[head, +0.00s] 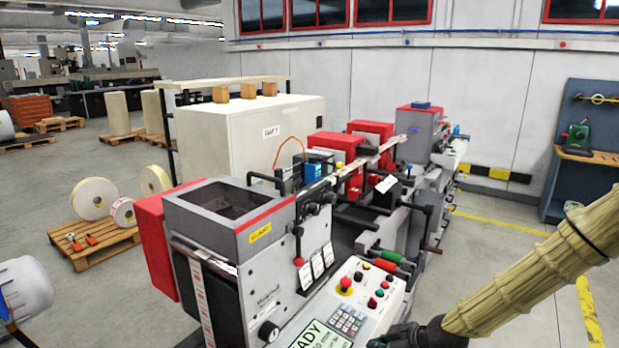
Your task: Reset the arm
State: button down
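My arm, in a ribbed tan cover, enters from the right edge of the head view and slants down to the left. Its dark end, with part of my gripper (405,337), shows at the bottom edge, just right of the control panel (350,300). The fingers are cut off or too dark to make out, so I cannot tell whether they are open or shut, or hold anything. The label rewinder (245,225) fills the middle, grey and red with rollers. Its panel has a red stop button, several coloured buttons, a keypad and a screen reading "READY".
A wooden pallet (105,245) with label rolls (95,198) stands at the left. A white cabinet (240,125) stands behind the rewinder. A blue workbench (560,180) is at the right wall. Open floor (490,240) with yellow lines lies between the rewinder and bench.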

jog(key=s+f+m+g+h+b, duration=0.4)
jog(key=s+f+m, duration=0.3)
jog(key=s+f, duration=1.45)
jog(key=s+d+f+m+g+h+b, duration=0.1)
jog(key=s+f, duration=0.3)
jog(key=s, duration=0.4)
jog(key=s+d+f+m+g+h+b, duration=0.1)
jog(key=s+d+f+m+b, duration=0.2)
jog(key=s, duration=0.6)
jog(key=shift+d+f+m, duration=0.3)
jog(key=shift+f+m, duration=0.3)
jog(key=shift+f, duration=0.3)
